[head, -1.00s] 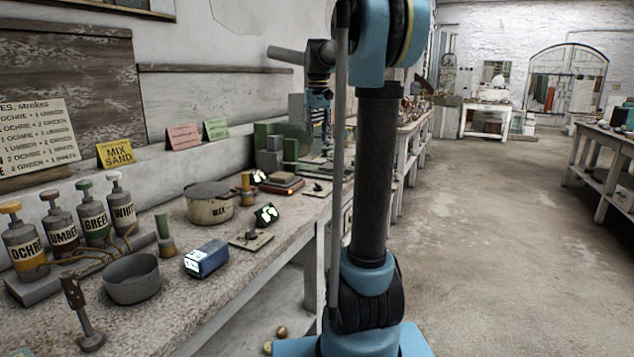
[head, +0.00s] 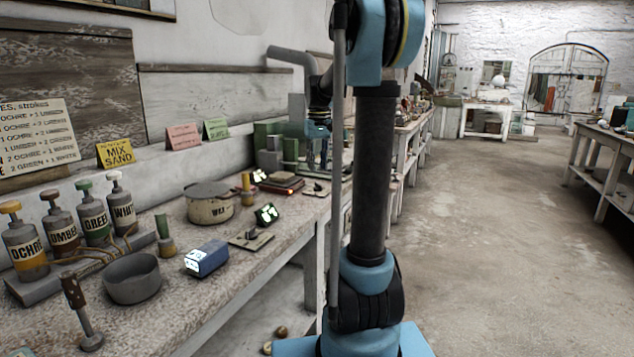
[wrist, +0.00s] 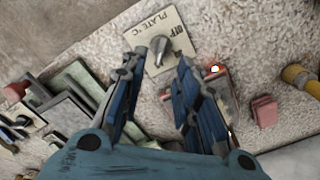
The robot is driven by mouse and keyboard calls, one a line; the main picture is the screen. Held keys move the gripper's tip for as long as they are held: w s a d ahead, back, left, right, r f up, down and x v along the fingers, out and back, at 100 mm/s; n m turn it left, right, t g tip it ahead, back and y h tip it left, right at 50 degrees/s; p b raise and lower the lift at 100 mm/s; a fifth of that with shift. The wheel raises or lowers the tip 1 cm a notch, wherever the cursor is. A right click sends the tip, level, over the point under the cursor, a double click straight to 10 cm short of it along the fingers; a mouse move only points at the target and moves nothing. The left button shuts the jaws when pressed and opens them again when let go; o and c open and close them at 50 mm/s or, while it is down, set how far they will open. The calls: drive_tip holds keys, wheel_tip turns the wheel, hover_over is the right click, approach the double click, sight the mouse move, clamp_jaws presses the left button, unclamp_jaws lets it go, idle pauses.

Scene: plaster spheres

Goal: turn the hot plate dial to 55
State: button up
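The hot plate dial (wrist: 159,47) is a grey pointer knob on a cream panel (wrist: 172,22) lettered "PLATE °C" and "OFF", in the wrist view. In the head view the small dial panel (head: 317,189) lies on the bench beside the low, reddish hot plate (head: 281,184). My gripper (wrist: 157,62) is open, with its blue fingers on either side of the knob in the picture and nothing held. In the head view my gripper (head: 323,155) points down above the bench. I cannot tell the exact gap to the knob, nor read its setting.
A pot (head: 209,204), a dark-faced display (head: 266,214) and another panel with a dial (head: 251,239) stand nearer on the bench. Green blocks (head: 268,140) stand behind my gripper.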

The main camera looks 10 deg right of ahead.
sight(318, 183)
wheel_tip(318, 183, down, 7)
drive_tip(key=shift+r, duration=0.15)
idle(0.4)
clamp_jaws()
